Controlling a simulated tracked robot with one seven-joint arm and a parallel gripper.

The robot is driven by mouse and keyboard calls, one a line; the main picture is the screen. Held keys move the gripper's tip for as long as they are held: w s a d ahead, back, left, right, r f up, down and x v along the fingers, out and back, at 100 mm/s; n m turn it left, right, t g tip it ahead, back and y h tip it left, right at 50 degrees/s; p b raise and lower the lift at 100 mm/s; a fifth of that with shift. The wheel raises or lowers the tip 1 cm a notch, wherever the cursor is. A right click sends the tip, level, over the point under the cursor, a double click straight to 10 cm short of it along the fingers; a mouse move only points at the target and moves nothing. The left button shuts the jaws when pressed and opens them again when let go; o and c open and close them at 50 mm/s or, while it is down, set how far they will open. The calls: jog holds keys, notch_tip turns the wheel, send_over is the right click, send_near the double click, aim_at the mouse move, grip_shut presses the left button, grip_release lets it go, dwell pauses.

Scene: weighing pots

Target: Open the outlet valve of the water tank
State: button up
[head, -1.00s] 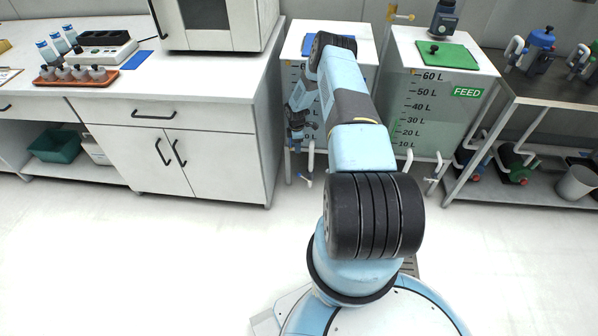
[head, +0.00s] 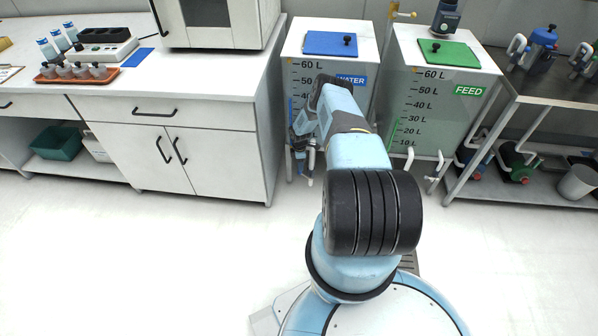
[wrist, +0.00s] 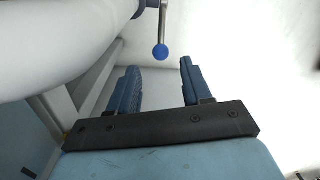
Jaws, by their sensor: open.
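The water tank (head: 306,105) stands against the back wall with a blue lid, a level scale and a WATER label (head: 350,80). My arm covers part of its front. Its outlet pipe (head: 311,163) shows low at the front, beside my gripper (head: 301,148). In the wrist view a large white pipe fills the upper left, and a valve lever with a blue ball end (wrist: 161,52) hangs down from the top. My gripper (wrist: 159,68) is open and empty there. The blue ball appears just beyond the fingertips, between them in the picture; I cannot tell whether they touch.
The feed tank (head: 440,110) with a green lid stands to the right, its own outlet (head: 435,175) low in front. A white cabinet (head: 235,165) is close on the left. A metal rack (head: 510,95) stands at the far right. The floor in front is clear.

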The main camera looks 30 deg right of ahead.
aim_at(305, 176)
jog(key=shift+s+f, duration=0.1)
jog(key=shift+f, duration=2.7)
grip_shut()
